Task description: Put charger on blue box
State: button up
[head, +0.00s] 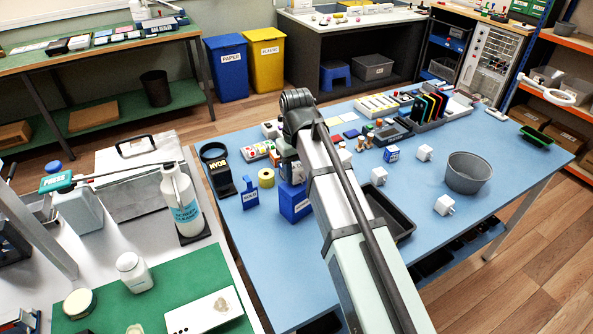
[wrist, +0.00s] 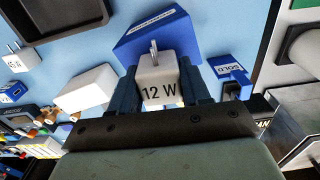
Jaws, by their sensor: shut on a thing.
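My gripper (wrist: 159,68) is shut on a white charger (wrist: 158,90) marked 12 W, one finger on each side of it in the wrist view. The charger's metal prongs point away from the wrist, toward the blue box (wrist: 165,38), which lies just beyond it. I cannot tell whether the charger touches the box. In the head view, the blue box (head: 294,204) stands on the blue table left of my arm. The gripper and held charger are mostly hidden there by my arm.
Other white chargers (head: 379,176) (head: 424,153) (head: 444,205) lie right of my arm, near a grey bin (head: 468,172). A black tray (head: 390,212) is partly behind the arm.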

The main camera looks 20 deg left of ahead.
aim_at(297, 166)
jog(key=shift+f, duration=0.25)
jog(key=o, duration=1.1)
jog(key=shift+r, duration=0.1)
notch_tip(297, 166, up, 12)
jog(key=shift+r, duration=0.1)
